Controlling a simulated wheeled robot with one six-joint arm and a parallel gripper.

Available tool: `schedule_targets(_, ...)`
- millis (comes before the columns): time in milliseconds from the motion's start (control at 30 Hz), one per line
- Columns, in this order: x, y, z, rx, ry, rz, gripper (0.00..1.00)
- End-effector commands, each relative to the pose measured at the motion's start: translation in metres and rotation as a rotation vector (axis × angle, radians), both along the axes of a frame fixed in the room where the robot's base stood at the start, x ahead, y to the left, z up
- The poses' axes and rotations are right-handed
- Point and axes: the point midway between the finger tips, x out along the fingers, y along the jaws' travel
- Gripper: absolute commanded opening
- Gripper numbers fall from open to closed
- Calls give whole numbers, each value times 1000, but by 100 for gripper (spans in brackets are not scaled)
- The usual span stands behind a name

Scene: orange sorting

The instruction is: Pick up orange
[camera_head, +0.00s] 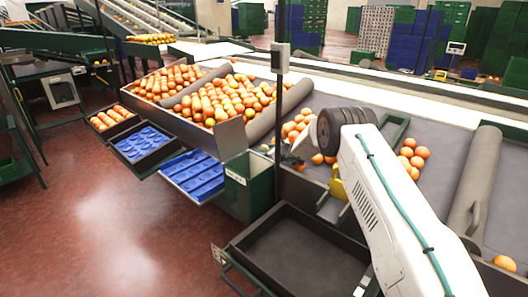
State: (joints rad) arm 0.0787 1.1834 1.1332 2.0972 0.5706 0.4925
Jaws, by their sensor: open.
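My white arm reaches in from the lower right, and my gripper (291,157) is a small dark shape beyond its wrist, low over the grey sorting table (345,96). The jaws are open, with no orange seen held. A cluster of loose oranges (296,126) lies on the table just behind and beside my gripper. One orange (317,158) lies just to its right, close to the wrist. Another group of oranges (411,160) lies right of my arm. A single orange (504,263) is at the far lower right. My wrist hides part of the table.
A sloped bin (228,137) full of oranges stands left of my gripper. Blue moulded trays (193,176) sit below it. A dark empty tray (297,250) is in front. Grey rollers (472,185) and a dark upright post (279,115) stand near my arm. Open floor lies at left.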

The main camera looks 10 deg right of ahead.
Motion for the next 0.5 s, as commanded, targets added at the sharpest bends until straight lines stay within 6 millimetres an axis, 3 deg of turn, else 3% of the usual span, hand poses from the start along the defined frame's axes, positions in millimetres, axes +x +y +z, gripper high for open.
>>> schedule_targets(133,13,6,-5,-1,-2,0,56)
schedule_targets(400,15,7,-6,1,0,-1,56)
schedule_targets(500,15,7,-6,0,0,-1,31)
